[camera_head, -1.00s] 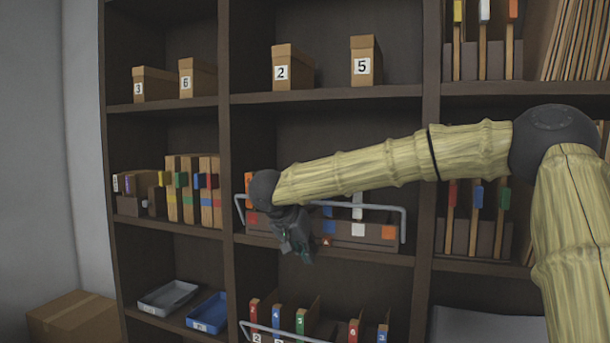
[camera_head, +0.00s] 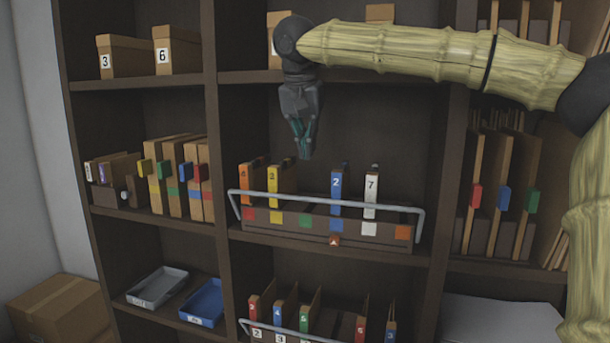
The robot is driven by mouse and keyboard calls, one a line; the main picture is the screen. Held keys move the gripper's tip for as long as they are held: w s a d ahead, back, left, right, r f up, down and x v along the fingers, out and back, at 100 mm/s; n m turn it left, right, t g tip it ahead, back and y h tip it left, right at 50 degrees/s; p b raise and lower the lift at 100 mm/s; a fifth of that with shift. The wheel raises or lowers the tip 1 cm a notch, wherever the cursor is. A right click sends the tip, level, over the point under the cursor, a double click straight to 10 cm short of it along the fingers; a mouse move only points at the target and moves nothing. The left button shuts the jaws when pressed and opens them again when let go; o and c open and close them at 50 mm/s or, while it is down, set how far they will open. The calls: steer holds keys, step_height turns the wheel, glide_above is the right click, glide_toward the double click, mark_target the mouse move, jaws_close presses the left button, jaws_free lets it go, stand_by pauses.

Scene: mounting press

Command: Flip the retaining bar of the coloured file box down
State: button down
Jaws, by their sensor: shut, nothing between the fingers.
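The coloured file box (camera_head: 320,237) stands on the middle shelf. Its low dark front wall carries several coloured squares. Upright files with orange, yellow (camera_head: 273,187), blue (camera_head: 336,192) and white (camera_head: 371,195) spines stand in it, with a gap in the middle. The grey retaining bar (camera_head: 300,201) runs across the front of the files, above the coloured squares, and its side arms slope down to the box's ends. My gripper (camera_head: 305,153) points down above the box, left of its middle. It is shut and empty, apart from the bar and files.
The shelf above holds cardboard boxes (camera_head: 177,50), one partly behind my arm. A lower file box with its own bar (camera_head: 270,329) stands below. Vertical dividers (camera_head: 213,150) flank the bay. The space above the files is open.

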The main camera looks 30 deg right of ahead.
steer(key=p+x, duration=0.3)
steer(key=x, duration=0.7)
steer(key=shift+w, duration=0.1)
stand_by(0.3)
steer(key=shift+a+f, duration=0.15)
steer(key=shift+a, duration=0.05)
